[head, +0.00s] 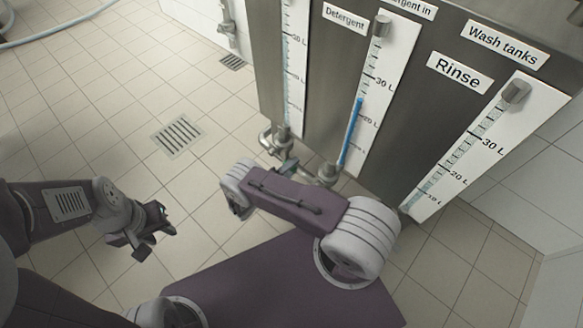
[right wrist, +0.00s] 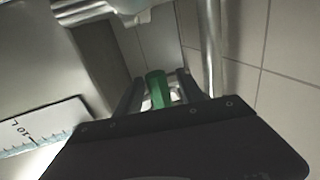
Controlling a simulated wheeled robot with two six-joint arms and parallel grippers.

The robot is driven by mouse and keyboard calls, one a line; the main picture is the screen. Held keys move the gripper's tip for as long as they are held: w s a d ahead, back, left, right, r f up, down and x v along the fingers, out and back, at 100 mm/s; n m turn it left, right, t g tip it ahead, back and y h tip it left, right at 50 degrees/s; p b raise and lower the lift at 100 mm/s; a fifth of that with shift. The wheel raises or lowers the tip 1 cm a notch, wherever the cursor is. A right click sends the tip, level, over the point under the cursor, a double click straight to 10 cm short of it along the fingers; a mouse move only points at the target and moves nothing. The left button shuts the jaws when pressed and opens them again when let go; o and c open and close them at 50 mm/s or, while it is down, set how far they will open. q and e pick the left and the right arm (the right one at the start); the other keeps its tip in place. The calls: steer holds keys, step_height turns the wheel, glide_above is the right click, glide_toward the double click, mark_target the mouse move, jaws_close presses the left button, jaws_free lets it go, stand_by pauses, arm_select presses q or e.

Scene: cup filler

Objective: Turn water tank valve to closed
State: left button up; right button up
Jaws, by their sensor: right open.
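In the right wrist view a green valve handle (right wrist: 157,88) stands between the two dark fingers of my right gripper (right wrist: 160,92). The fingers are open with the handle between them, and I cannot tell if either touches it. In the head view my right arm covers the area below the tank panel (head: 330,100), and I cannot make out the green handle there. Metal pipe fittings (head: 279,137) show at the panel's lower edge. My left gripper (head: 150,232) is at the left above the floor, apart from the tanks; its opening is unclear.
The panel carries several level gauges, including a detergent gauge (head: 385,75) with a blue column and a rinse gauge (head: 480,150). A vertical metal pipe (right wrist: 211,45) runs close beside the right gripper. The tiled floor (head: 80,120) at left is clear, with a drain grate (head: 178,135).

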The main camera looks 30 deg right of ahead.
steer(key=shift+s+a+r, duration=0.1)
steer(key=shift+a+r, duration=0.05)
steer(key=shift+a, duration=0.15)
steer(key=p+v, duration=0.2)
steer(key=v, duration=0.6)
steer(key=shift+a+p, duration=0.2)
steer(key=shift+p, duration=0.1)
